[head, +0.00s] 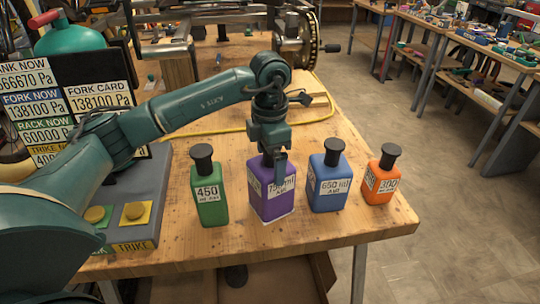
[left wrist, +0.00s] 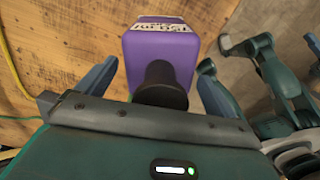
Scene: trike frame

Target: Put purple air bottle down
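The purple air bottle (head: 271,195) stands on the wooden bench between the green bottle (head: 210,193) and the blue bottle (head: 327,180). It has a black cap and a white label. My left gripper (head: 272,160) is over its top and hides the cap in the head view. In the left wrist view, the black cap (left wrist: 160,85) lies between my two spread fingers, with gaps on both sides. The purple body (left wrist: 160,48) is beyond it. My left gripper is open around the bottle's top.
An orange bottle (head: 381,180) stands at the right end of the row, near the bench edge. A grey button panel (head: 135,212) and a pressure sign (head: 35,108) are at the left. A yellow hose (head: 205,131) lies behind the bottles. Bare bench lies in front.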

